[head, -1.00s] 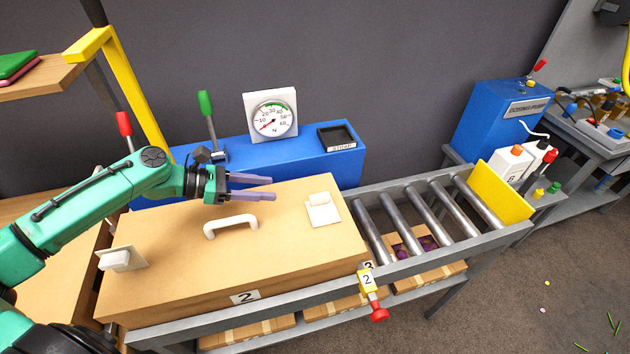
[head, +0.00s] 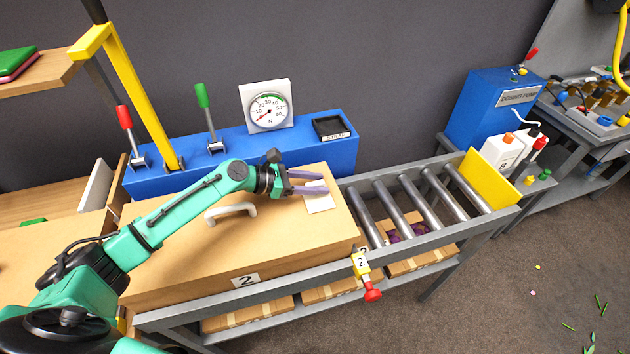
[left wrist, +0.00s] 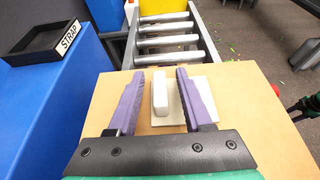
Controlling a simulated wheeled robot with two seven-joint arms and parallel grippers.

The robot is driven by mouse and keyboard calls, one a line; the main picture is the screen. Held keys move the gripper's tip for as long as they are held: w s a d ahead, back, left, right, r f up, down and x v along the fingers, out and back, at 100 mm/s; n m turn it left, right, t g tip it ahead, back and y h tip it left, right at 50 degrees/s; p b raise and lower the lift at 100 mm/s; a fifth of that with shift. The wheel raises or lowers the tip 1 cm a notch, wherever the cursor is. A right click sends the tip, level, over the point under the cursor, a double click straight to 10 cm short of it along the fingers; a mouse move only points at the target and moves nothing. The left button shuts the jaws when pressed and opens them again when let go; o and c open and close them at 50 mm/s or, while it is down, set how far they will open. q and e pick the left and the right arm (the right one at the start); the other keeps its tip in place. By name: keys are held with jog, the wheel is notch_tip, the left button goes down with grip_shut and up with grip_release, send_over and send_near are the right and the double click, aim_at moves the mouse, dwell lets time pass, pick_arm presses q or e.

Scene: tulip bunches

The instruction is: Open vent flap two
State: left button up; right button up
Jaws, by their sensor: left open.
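A closed tan box (head: 220,260) labelled 2 lies on the near end of the grey roller conveyor. A white vent flap (head: 318,203) sits on its lid near the right end, partly hidden by my left gripper in the head view. In the left wrist view the flap's raised white tab (left wrist: 160,93) stands between the two purple fingers, on a pale square plate. My left gripper (head: 308,182) is open, with a finger on each side of the tab and a gap to the right finger. The left-end flap is hidden behind my arm.
A white handle (head: 230,211) rises from the middle of the lid. Behind the box is a blue bench (head: 245,150) with a red lever, a green lever, a dial (head: 267,107) and a STRAP tray (head: 331,129). Bare rollers (head: 410,205) lie to the right.

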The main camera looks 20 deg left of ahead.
pick_arm(q)
grip_shut()
dwell(1.4)
